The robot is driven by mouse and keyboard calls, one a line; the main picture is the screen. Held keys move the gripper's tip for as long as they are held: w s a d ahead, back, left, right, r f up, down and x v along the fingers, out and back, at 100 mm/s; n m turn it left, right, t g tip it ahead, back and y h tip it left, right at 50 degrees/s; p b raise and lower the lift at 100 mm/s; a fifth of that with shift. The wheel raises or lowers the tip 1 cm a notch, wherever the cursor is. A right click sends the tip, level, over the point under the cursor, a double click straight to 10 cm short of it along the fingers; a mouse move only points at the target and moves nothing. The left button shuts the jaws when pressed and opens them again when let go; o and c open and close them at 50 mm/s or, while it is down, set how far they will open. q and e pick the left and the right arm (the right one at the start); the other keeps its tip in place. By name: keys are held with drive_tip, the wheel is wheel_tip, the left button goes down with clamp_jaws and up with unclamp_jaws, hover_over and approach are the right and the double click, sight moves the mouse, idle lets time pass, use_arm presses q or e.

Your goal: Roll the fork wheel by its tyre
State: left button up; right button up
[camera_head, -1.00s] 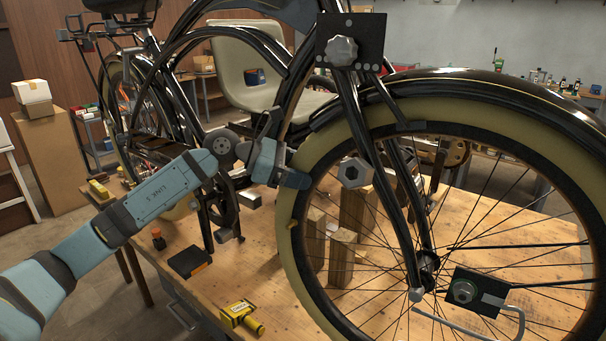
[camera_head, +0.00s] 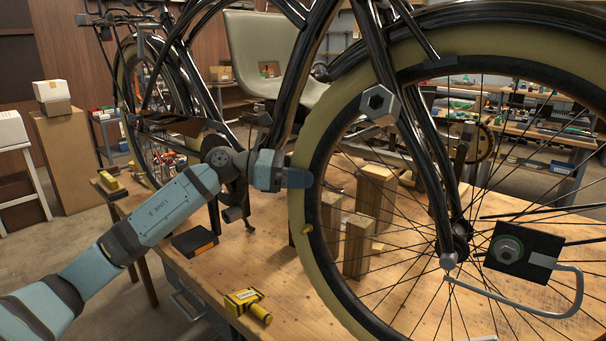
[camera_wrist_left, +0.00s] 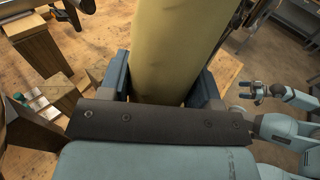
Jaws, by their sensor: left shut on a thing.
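The fork wheel, at the right of the head view, has a cream tyre (camera_head: 303,212), a dark rim and thin spokes. It hangs in the black fork (camera_head: 425,150) over the wooden bench. My left gripper (camera_head: 297,178) is shut on the tyre at its left side. In the left wrist view the blue fingers (camera_wrist_left: 163,85) lie on both sides of the tyre (camera_wrist_left: 165,50). The tyre hides part of the far finger in the head view. My right gripper (camera_wrist_left: 258,92) shows small at the right of the wrist view, its fingers apart and empty.
Wooden blocks (camera_head: 360,245) stand on the bench (camera_head: 275,275) behind the spokes. A black plate with a nut (camera_head: 523,250) and a bent rod (camera_head: 560,313) are near the hub.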

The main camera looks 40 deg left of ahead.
use_arm(q)
drive_tip(key=o, duration=1.3)
drive_tip(key=shift+c, duration=0.2)
use_arm(e)
drive_tip(key=shift+f, duration=0.1)
use_arm(q)
drive_tip(key=b+v, duration=0.1)
drive_tip(key=v, duration=1.3)
drive_tip(key=shift+b, duration=0.35)
use_arm(e)
drive_tip(key=shift+w+a+f, duration=0.1)
use_arm(q)
drive_tip(key=shift+d+r, duration=0.1)
use_arm(e)
drive_tip(key=shift+a+f, duration=0.1)
